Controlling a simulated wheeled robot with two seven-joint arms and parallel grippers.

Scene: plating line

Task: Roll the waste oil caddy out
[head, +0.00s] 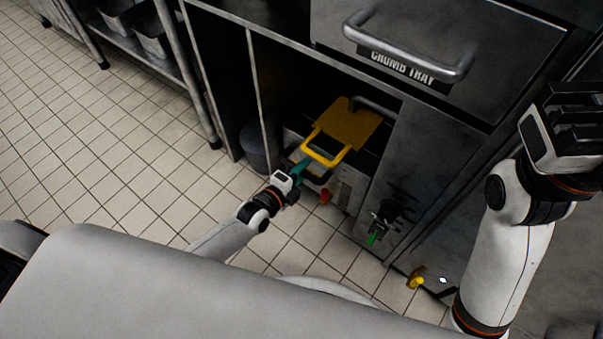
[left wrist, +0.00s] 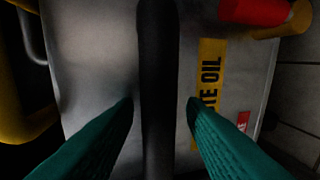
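The waste oil caddy (head: 347,188) is a steel box with a yellow lid (head: 352,124) and a yellow loop handle (head: 325,160). It stands in the low bay under the counter in the head view. My left gripper (head: 301,168) is at its front. In the left wrist view its teal fingers (left wrist: 161,102) are open, one on each side of a dark bar (left wrist: 158,80), with gaps visible. The caddy's steel face (left wrist: 95,60) lies behind, with a yellow label (left wrist: 210,75) reading "TE OIL". My right gripper (head: 575,125) is raised at the right, its fingers unclear.
A crumb tray drawer (head: 430,65) with a bar handle is above the bay. A dark round bin (head: 255,148) stands left of the caddy. A valve with a green handle (head: 372,239) projects at the right. The tiled floor (head: 110,140) at left is clear.

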